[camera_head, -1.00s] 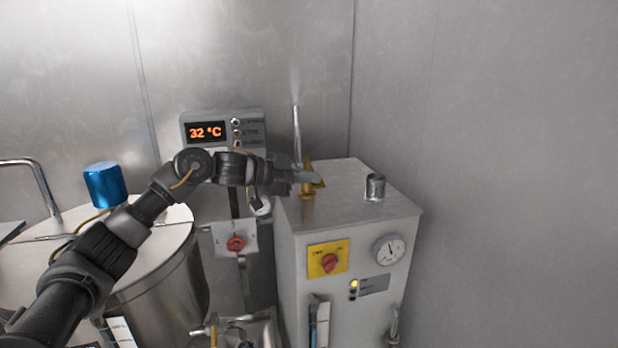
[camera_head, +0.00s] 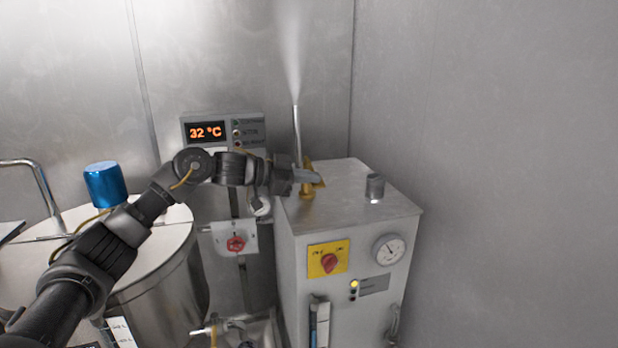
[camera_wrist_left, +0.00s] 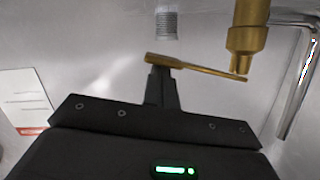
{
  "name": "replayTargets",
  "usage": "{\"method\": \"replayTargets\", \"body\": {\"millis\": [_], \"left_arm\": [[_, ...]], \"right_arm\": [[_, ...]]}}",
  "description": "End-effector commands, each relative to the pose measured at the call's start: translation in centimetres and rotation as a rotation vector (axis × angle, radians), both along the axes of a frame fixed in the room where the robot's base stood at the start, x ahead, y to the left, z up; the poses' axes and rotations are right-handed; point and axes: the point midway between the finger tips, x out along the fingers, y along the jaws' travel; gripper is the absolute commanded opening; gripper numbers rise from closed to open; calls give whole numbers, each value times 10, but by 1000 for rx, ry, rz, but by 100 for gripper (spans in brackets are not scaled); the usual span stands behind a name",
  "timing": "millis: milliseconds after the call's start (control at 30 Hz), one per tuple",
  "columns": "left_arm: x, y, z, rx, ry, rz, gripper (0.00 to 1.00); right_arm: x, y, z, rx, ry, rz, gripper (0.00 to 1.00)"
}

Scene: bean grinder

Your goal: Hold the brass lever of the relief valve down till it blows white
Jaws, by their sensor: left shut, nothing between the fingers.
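The brass relief valve (camera_head: 307,190) stands on top of the white cabinet (camera_head: 345,215). Its brass lever (camera_wrist_left: 205,68) shows in the left wrist view, running from the valve body (camera_wrist_left: 249,25) across my fingertips. My left gripper (camera_head: 311,177) is shut with nothing between its fingers. In the left wrist view its fingertips (camera_wrist_left: 160,76) are at the lever's free end and seem to touch it. A white plume (camera_head: 291,50) rises from the thin upright pipe (camera_head: 297,135) behind the valve. My right gripper is not in view.
A grey threaded stub (camera_head: 375,188) stands right of the valve. The cabinet front carries a red knob on a yellow plate (camera_head: 328,259) and a gauge (camera_head: 389,249). A display (camera_head: 207,131) reads 32 °C. A steel drum (camera_head: 165,270) stands left, below my arm.

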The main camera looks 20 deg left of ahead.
Motion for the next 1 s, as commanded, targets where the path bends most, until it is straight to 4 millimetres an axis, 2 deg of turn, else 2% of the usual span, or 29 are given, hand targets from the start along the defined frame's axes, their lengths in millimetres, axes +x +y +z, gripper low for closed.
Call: {"method": "replayTargets", "body": {"millis": [367, 467, 700, 733, 767, 1000], "left_arm": [[0, 0, 3, 0, 1, 0, 0], [-1, -3, 12, 1, 1, -2, 0], [-6, -12, 50, 0, 1, -8, 0], [-10, -2, 38, 0, 0, -4, 0], [-14, 3, 37, 2, -1, -4, 0], [-40, 38, 50, 0, -3, -7, 0]], "right_arm": [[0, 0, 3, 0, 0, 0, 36], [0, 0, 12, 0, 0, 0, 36], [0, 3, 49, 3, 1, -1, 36], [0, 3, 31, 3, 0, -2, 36], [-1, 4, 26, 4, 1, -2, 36], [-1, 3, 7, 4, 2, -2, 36]]}}
